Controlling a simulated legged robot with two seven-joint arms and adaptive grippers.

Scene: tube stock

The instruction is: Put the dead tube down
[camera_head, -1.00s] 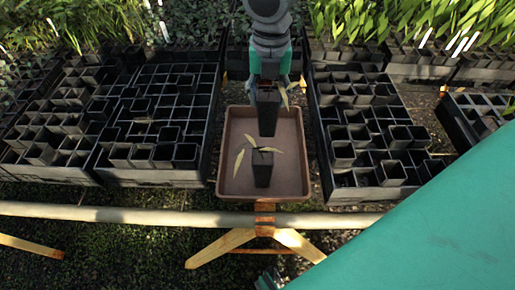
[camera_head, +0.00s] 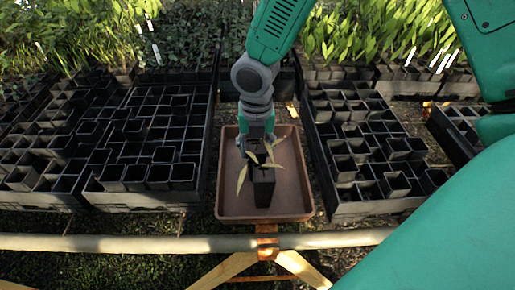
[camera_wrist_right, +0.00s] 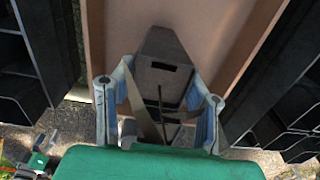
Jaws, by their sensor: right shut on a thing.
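My right gripper (camera_head: 258,146) is low over the brown tray (camera_head: 223,203), shut on a dark square tube with thin, yellowish dry leaves. I cannot tell whether the held tube touches the tray floor. In the right wrist view the gripper's two fingers (camera_wrist_right: 160,108) flank dark tube parts and drooping leaves, with the tray (camera_wrist_right: 235,25) beyond. My left gripper is out of view.
Black crates of mostly empty square tubes flank the tray, on the left (camera_head: 140,205) and on the right (camera_head: 350,212). Leafy green plants (camera_head: 375,25) fill the back. A pale rail (camera_head: 130,243) runs along the front. The tray's right side is bare.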

